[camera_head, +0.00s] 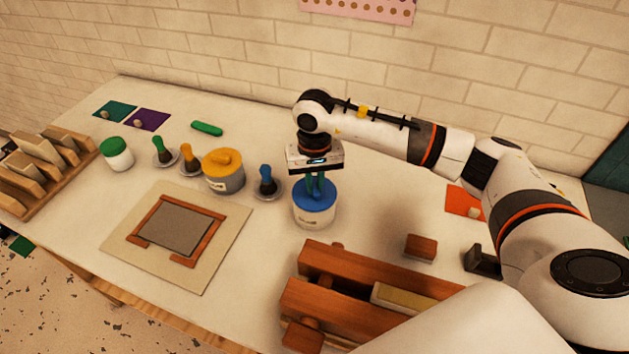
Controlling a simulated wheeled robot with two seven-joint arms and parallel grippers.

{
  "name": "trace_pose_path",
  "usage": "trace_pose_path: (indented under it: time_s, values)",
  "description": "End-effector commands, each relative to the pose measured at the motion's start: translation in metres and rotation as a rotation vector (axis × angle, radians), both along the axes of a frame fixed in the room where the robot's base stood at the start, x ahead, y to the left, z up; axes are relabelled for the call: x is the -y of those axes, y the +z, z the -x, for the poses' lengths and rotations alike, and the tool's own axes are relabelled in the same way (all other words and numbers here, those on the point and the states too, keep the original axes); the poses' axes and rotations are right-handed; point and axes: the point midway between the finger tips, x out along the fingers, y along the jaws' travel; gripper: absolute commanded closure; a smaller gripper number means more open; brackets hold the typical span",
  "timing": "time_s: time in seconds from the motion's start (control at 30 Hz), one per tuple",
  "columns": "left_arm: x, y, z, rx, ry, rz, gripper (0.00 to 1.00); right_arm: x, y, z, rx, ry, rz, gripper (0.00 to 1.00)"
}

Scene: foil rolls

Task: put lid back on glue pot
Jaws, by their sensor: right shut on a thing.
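A white pot (314,217) with a label stands near the middle of the table. A blue lid (325,195) sits at its mouth, level as far as I can see; I cannot tell whether it is fully seated. My right gripper (315,188) points straight down from above, shut on the top of the blue lid. Its fingers hide the lid's grip. A grey pot with a yellow lid (223,165) stands to the left, and a small white jar with a green lid (114,147) farther left. My left gripper is out of view.
Green, yellow and blue-handled brushes (266,181) stand on small dishes left of the pot. A board with a wooden frame (207,216) lies front left. A wooden press (350,270) stands close in front. A wooden block (421,247) lies right.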

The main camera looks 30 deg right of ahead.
Motion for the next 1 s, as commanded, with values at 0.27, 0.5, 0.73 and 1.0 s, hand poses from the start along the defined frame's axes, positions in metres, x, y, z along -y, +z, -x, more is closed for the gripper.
trace_pose_path:
  time_s: [0.27, 0.5, 0.73, 1.0]
  values:
    - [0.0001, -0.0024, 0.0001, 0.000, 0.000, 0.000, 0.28, 0.0000, -0.0006, -0.0003, 0.001, 0.000, 0.000, 1.00]
    - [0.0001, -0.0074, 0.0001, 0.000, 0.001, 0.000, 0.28, 0.0002, -0.0010, -0.0005, 0.001, 0.000, 0.000, 1.00]
    - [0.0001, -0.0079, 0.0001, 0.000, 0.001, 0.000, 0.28, 0.0001, -0.0002, -0.0004, 0.001, 0.000, 0.000, 1.00]
    - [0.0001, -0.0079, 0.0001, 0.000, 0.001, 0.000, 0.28, 0.0001, -0.0002, -0.0004, 0.001, 0.000, 0.000, 0.83]
